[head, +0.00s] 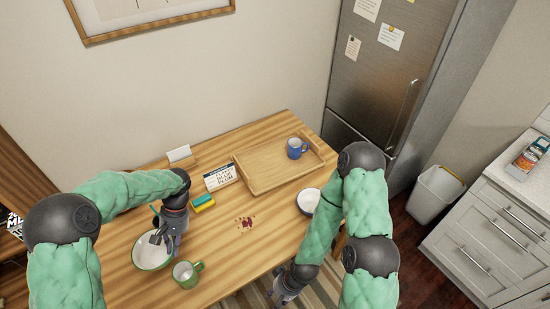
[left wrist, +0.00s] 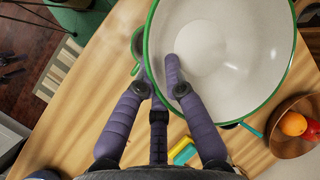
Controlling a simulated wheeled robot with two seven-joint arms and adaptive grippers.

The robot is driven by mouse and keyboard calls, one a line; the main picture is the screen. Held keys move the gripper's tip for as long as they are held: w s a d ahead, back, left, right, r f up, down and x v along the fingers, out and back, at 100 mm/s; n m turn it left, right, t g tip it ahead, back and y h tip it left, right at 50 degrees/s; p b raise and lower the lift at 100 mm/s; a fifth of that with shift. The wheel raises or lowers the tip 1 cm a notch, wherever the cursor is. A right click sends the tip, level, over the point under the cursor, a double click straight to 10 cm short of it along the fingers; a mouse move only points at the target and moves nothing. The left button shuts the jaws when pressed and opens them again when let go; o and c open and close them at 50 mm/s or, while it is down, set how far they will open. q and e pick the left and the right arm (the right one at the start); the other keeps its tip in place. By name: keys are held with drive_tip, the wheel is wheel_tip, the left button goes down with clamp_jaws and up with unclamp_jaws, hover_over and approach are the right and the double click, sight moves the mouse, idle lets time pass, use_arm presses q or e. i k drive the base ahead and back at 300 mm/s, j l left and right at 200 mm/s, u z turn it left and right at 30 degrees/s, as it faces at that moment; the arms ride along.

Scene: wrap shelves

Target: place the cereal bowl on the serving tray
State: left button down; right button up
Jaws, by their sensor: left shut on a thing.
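A white bowl with a green rim (head: 146,258) is at the front left of the wooden table, and it fills the upper right of the left wrist view (left wrist: 245,60). My left gripper (head: 162,238) is shut on its rim; in the left wrist view its fingers (left wrist: 158,72) straddle the rim, one inside the bowl. Whether the bowl touches the table is unclear. The wooden serving tray (head: 262,178) lies at the back right of the table, with a blue mug (head: 295,149) at its right end. My right gripper (head: 283,292) is low by the table's front edge, its fingers unclear.
A green mug (head: 186,272) stands close beside the held bowl. A sponge (head: 203,203), a sign (head: 219,177) and a dark red stain (head: 246,223) lie between bowl and tray. Another white bowl (head: 308,200) is near my right arm. A wooden fruit bowl (left wrist: 285,105) shows in the wrist view.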

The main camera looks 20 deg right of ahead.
sight(264, 167)
drive_tip(key=i+l+z, duration=0.15)
drive_tip(key=l, duration=0.3)
drive_tip(key=i+l+z, duration=0.15)
drive_tip(key=l, duration=0.25)
drive_tip(key=i+l+z, duration=0.15)
drive_tip(key=l, duration=0.25)
